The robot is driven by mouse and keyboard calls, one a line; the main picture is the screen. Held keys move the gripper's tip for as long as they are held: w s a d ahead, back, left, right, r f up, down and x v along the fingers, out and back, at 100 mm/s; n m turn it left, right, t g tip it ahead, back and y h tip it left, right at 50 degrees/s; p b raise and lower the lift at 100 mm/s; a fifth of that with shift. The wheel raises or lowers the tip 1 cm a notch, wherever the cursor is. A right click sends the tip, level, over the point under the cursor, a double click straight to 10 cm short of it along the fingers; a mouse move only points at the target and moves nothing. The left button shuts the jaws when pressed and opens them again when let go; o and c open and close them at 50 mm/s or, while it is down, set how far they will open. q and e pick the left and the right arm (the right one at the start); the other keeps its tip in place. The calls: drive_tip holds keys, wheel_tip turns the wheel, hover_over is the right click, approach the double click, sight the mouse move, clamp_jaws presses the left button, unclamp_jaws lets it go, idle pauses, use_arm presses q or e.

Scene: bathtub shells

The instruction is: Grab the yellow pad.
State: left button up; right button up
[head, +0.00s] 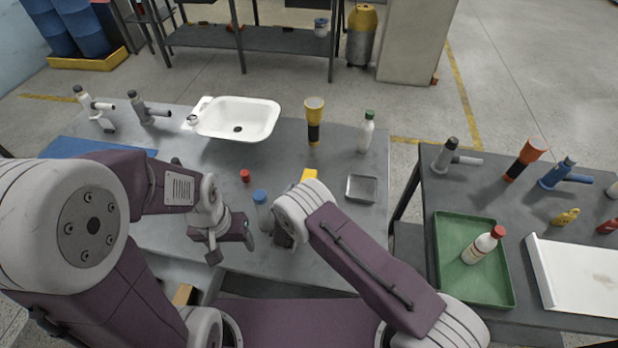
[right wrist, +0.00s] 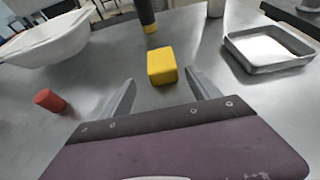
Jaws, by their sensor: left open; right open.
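The yellow pad (right wrist: 162,66) is a small rounded yellow block on the grey table, ahead of my right gripper (right wrist: 158,88) in the right wrist view. The right gripper is open and empty, with its fingertips just short of the pad on either side. In the head view the pad (head: 309,175) shows only in part behind my right arm, and the right fingertips are hidden. My left gripper (head: 232,248) is open and empty over the table's front part, left of a blue-capped bottle.
A red cylinder (right wrist: 50,101) and a white basin (right wrist: 45,40) lie left of the pad. A metal tray (right wrist: 268,48) is to its right. A yellow-black flashlight (head: 314,120) stands behind it. A blue-capped bottle (head: 262,208) stands between my grippers.

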sight(311, 175)
drive_tip(key=shift+d+p+x, duration=0.15)
drive_tip(key=shift+x, duration=1.2)
drive_tip(key=shift+d+p+x, duration=0.15)
drive_tip(key=shift+x, duration=1.2)
drive_tip(key=shift+s+r, duration=0.1)
drive_tip(key=shift+r, duration=0.15)
drive_tip(key=c, duration=1.4)
drive_tip(key=r, duration=0.3)
drive_tip(key=d+r, duration=0.1)
drive_tip(key=r, duration=0.1)
drive_tip(key=shift+s, duration=0.3)
drive_tip(key=s+d+r, duration=0.2)
drive_tip(key=d, duration=0.1)
drive_tip(key=s+d+r, duration=0.1)
drive_tip(key=d+r, duration=0.1)
drive_tip(key=d, duration=0.1)
drive_tip(key=s+d+r, duration=0.2)
drive_tip(key=shift+s+d+b, duration=0.3)
drive_tip(key=shift+d+b, duration=0.1)
